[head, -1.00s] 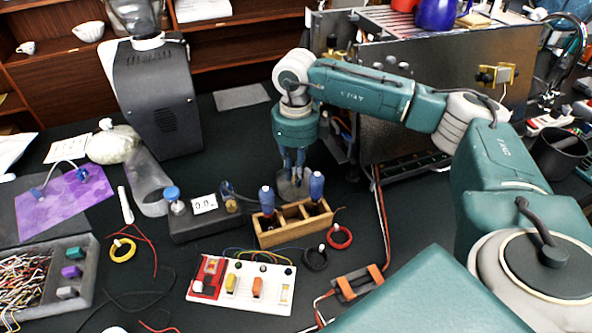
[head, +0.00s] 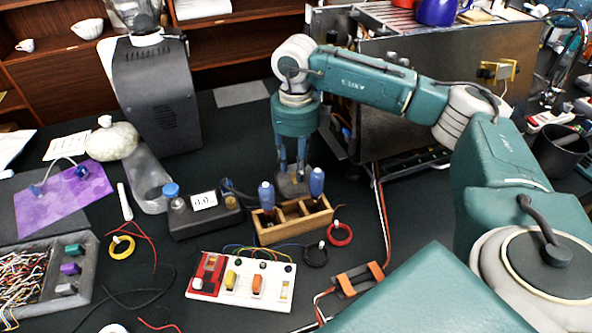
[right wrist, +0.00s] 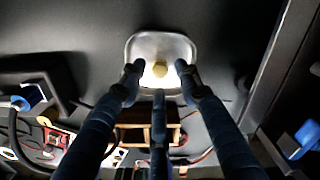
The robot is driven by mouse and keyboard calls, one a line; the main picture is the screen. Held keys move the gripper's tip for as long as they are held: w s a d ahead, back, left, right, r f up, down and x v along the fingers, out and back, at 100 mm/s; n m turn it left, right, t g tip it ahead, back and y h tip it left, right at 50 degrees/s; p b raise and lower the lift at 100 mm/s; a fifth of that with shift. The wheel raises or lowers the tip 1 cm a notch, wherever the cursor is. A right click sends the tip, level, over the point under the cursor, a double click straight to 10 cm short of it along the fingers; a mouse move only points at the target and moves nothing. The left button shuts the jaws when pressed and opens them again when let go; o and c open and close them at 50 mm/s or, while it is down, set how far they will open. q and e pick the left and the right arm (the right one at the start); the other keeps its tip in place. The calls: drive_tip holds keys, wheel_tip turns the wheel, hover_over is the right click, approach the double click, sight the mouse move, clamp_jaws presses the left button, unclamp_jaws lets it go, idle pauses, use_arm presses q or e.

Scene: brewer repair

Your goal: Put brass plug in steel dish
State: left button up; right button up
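The steel dish (right wrist: 161,42) lies under my right gripper in the right wrist view, a shallow tray with rounded corners. A small brass plug (right wrist: 160,69) shows inside its outline, between the fingertips, and looks to rest on the dish floor. My right gripper (right wrist: 158,78) points down with its three dark fingers spread and gaps between the tips and the plug. In the head view the right gripper (head: 292,170) is above the dish (head: 293,187), which is partly hidden by the fingers and the wooden holder; the plug cannot be made out there. My left gripper is out of view.
A wooden holder (head: 292,225) with blue-handled tools stands just in front of the dish. A dark box with a display (head: 205,218) is to the left. A steel machine (head: 420,85) stands close behind and right. Red and white cables (head: 383,220) run along the right.

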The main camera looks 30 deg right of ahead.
wheel_tip(320, 180, up, 10)
drive_tip(key=b, duration=0.2)
drive_tip(key=shift+r, duration=0.15)
idle(1.3)
